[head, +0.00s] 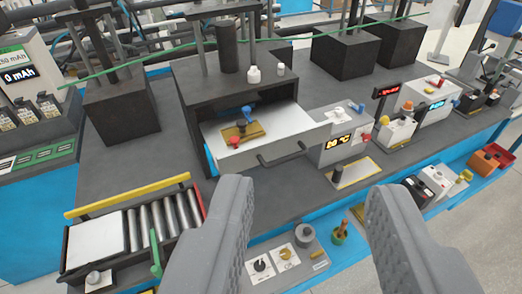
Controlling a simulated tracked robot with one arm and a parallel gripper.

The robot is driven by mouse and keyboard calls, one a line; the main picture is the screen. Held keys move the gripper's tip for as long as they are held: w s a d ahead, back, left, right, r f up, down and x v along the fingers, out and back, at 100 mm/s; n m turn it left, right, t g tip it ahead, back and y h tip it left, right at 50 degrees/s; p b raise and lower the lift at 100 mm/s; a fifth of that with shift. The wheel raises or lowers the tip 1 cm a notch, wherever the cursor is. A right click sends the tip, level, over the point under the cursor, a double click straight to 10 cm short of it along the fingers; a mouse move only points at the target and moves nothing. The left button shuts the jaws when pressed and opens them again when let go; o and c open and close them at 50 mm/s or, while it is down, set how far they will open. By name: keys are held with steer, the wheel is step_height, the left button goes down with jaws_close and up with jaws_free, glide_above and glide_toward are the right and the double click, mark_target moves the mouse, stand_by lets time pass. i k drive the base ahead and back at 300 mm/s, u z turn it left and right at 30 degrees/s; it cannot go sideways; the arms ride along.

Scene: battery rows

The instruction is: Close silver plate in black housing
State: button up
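A black housing (190,89) stands in the middle of the bench with its front open. A silver plate (292,124) sticks out of it toward me like a pulled-out drawer. The plate has a dark bar handle (283,157) on its front face. A gold fixture (242,131) with a blue and a red knob sits on the plate; the plate's back part lies inside the housing. My gripper (308,188) is open and empty. Its two grey fingers are wide apart in the foreground, seen below and to either side of the handle. No contact with the handle shows.
A roller tray (150,232) with a yellow bar stands at the left front. A knob panel (270,262) and a small green pot (339,232) lie at the front. Bare grey bench shows left of the housing.

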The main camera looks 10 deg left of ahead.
mark_target(289, 129)
steer(key=i, duration=1)
steer(key=u, duration=0.35)
steer(key=k, duration=1.5)
steer(key=z, duration=0.5)
steer(key=i, duration=1)
steer(key=u, duration=0.05)
